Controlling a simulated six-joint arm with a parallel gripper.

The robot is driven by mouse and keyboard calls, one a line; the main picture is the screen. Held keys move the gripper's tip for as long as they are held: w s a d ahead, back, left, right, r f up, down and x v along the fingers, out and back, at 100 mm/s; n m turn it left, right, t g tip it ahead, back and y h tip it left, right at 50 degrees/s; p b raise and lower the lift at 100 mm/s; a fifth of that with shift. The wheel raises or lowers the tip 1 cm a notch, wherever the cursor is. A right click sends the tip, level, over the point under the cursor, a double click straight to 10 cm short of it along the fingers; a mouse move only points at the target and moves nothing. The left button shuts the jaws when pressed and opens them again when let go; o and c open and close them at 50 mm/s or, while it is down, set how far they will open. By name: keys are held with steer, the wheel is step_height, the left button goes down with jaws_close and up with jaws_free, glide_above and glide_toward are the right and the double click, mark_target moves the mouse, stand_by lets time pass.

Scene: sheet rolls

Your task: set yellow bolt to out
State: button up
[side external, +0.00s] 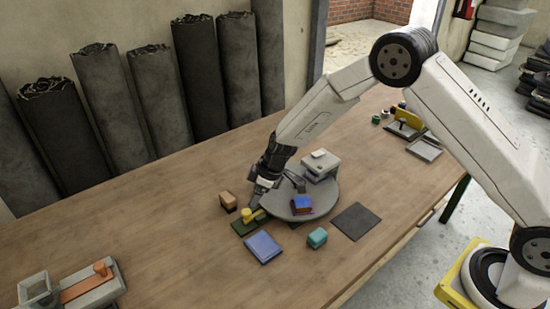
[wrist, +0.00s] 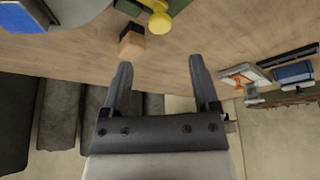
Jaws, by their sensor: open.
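The yellow bolt (side external: 250,214) sits on a dark green base (side external: 240,229) beside the round grey plate. In the wrist view the yellow bolt (wrist: 159,22) shows a round knob, with part of the green base (wrist: 128,7) at the top edge. My gripper (side external: 258,203) is low at the bolt in the side view and partly hides it. In the wrist view my gripper (wrist: 158,65) has its fingers apart, with nothing between them. The knob appears just beyond the fingertips. I cannot tell whether a finger touches it, nor the bolt's exact position along its base.
A tan block (side external: 228,201) is close left of the bolt. A round grey plate (side external: 327,203) carries a blue-topped block (side external: 301,203) and a grey box (side external: 320,165). A blue tray (side external: 264,247), teal block (side external: 317,238) and dark mat (side external: 355,222) lie nearby. The left tabletop is mostly clear.

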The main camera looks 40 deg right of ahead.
mark_target(246, 211)
steer(key=shift+f, duration=0.1)
steer(key=shift+x, duration=3.8)
jaws_close()
